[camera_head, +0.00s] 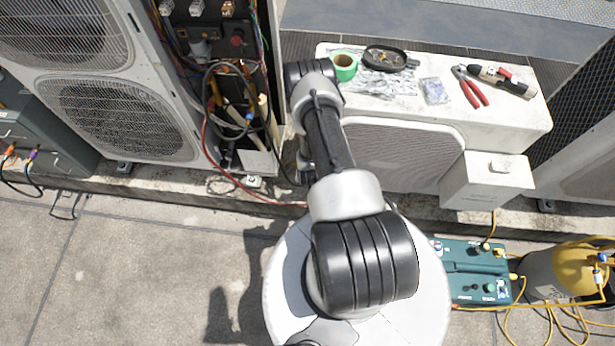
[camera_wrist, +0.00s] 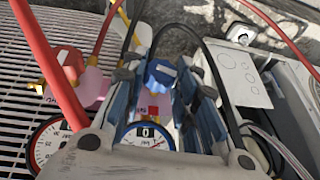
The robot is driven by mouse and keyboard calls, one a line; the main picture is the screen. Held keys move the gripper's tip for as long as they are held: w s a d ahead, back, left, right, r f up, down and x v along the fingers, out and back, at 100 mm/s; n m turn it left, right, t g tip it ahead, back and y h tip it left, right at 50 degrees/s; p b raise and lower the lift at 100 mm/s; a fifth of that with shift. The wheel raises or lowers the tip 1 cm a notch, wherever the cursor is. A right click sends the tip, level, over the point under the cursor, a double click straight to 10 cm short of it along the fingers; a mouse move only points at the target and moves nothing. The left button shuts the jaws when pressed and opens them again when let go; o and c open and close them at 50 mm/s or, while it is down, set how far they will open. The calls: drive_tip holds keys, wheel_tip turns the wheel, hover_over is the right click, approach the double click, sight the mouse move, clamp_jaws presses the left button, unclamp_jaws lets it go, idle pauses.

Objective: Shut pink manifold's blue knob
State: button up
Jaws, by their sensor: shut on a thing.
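The pink manifold (camera_wrist: 93,88) shows in the wrist view, partly hidden by my gripper. Its blue knob (camera_wrist: 161,73) sits between the two fingers of my gripper (camera_wrist: 164,85), which is shut on it. A red knob (camera_wrist: 68,62) is to the left, with a red hose passing in front. A red-rimmed gauge (camera_wrist: 47,143) and a blue-rimmed gauge (camera_wrist: 148,136) show below, partly covered by my gripper. In the head view my arm hides the gripper, and I cannot make out the manifold there.
An open condenser cabinet (camera_head: 238,95) with loose cables stands left of my arm. A white condenser (camera_head: 480,128) to the right carries green tape (camera_head: 344,66), red pliers (camera_head: 472,88) and a black dish (camera_head: 384,58). A teal case (camera_head: 468,272) and a yellow-topped cylinder (camera_head: 578,270) stand lower right.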

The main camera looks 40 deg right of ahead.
drive_tip(key=c, duration=0.3)
drive_tip(key=t, duration=0.1)
drive_tip(key=t+y+b, duration=0.1)
drive_tip(key=y, duration=0.1)
drive_tip(key=shift+s+d+f+m+t+b, duration=0.2)
drive_tip(key=shift+s+d+m+t+b, duration=0.1)
drive_tip(key=shift+m+t+b, duration=0.1)
drive_tip(key=shift+s+d+t+y, duration=0.1)
drive_tip(key=shift+s+t+y, duration=0.05)
drive_tip(key=shift+t+y, duration=0.65)
drive_tip(key=shift+f+m+t+y, duration=0.15)
drive_tip(key=shift+m+t+y, duration=0.45)
drive_tip(key=shift+t, duration=0.6)
drive_tip(key=o, duration=1)
